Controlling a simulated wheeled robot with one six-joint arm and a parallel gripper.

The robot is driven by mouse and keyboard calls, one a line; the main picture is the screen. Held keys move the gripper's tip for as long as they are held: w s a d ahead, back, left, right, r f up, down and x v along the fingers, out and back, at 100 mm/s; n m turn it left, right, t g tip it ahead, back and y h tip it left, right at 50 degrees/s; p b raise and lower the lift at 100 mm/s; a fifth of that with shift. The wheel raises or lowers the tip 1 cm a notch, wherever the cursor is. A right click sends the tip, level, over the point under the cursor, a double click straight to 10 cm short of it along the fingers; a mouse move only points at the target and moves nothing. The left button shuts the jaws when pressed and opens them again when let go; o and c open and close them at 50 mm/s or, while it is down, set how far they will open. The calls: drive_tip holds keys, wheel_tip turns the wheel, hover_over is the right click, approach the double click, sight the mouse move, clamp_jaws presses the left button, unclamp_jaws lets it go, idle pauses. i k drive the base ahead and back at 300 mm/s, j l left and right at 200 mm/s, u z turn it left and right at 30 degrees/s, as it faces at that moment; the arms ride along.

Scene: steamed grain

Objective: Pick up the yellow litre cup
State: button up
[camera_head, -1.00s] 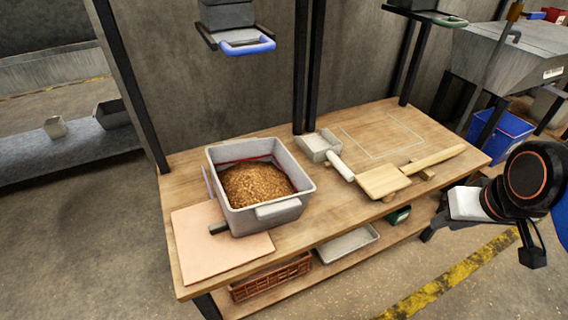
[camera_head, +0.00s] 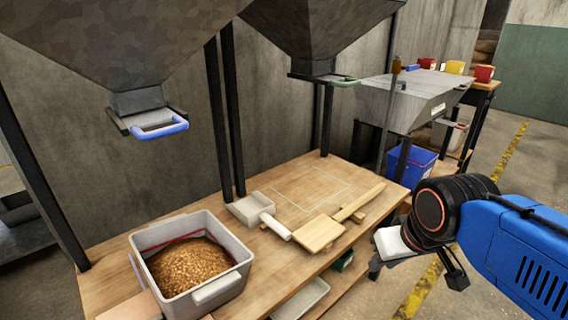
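A yellow cup (camera_head: 454,67) stands on a wooden table at the far upper right, between two red cups. It is small in this view. My arm reaches in from the right edge, and the gripper end (camera_head: 396,243) hangs in front of the workbench's right side, far from the yellow cup. The fingers are not clearly shown, so I cannot tell whether they are open.
A grey tub (camera_head: 215,287) of grain, a white scoop (camera_head: 256,209) and a wooden paddle (camera_head: 320,233) are on the workbench (camera_head: 200,205). Hoppers hang above. A grey metal bin (camera_head: 415,98) and a blue crate (camera_head: 411,165) stand before the far table. Floor at right is open.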

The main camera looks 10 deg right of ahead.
sight(453, 66)
drive_tip(key=k+l+u, duration=0.1)
drive_tip(key=l, duration=1.3)
drive_tip(key=i+l+u, duration=0.2)
drive_tip(key=l, duration=1)
drive_tip(key=i+l+u, duration=0.2)
drive_tip(key=i+l, duration=0.15)
drive_tip(key=l, duration=0.85)
drive_tip(key=i+l+u, duration=0.2)
drive_tip(key=l, duration=1.05)
drive_tip(key=l+u, duration=0.2)
drive_tip(key=l, duration=1.05)
